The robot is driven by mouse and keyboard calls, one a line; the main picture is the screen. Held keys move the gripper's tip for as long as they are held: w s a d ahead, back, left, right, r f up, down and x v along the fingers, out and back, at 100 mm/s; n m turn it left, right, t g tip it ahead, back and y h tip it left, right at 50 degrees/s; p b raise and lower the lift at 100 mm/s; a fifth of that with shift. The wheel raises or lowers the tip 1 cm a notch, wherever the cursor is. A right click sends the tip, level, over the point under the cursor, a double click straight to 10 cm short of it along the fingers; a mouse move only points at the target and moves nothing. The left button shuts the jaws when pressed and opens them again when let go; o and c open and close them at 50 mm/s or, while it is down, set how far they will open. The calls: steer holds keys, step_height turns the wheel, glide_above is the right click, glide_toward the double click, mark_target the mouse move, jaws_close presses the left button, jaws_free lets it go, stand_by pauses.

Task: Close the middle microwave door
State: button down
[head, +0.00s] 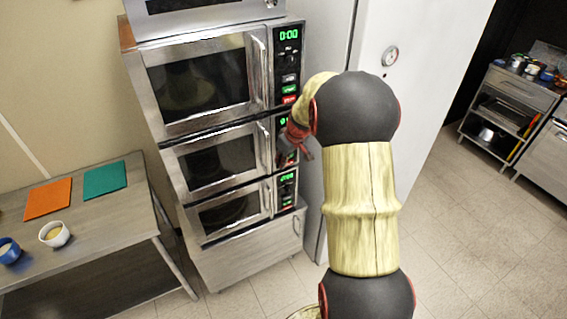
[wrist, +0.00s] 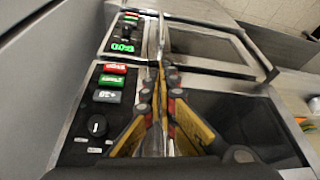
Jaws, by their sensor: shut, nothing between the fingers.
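The middle microwave (head: 217,163) is in a stack in the head view, with a dark window in a steel frame. Its door looks flush or nearly flush with the body; a small gap cannot be ruled out. My gripper (head: 308,154) is in front of its handle side and control panel, partly covering them. In the wrist view my gripper (wrist: 161,70) has its yellow and grey fingers together, empty, pointing along the microwave fronts near a handle (wrist: 162,34). Whether the fingers touch the door cannot be told.
The upper microwave (head: 197,80) and lower microwave (head: 230,214) look shut. A white fridge-like cabinet (head: 420,40) stands right of the stack. A table (head: 95,235) at left holds orange and teal mats and bowls. Floor is open at right.

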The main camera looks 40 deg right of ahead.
steer(key=v, duration=1)
steer(key=shift+s+a, duration=0.15)
steer(key=shift+s, duration=0.15)
steer(key=shift+f, duration=0.15)
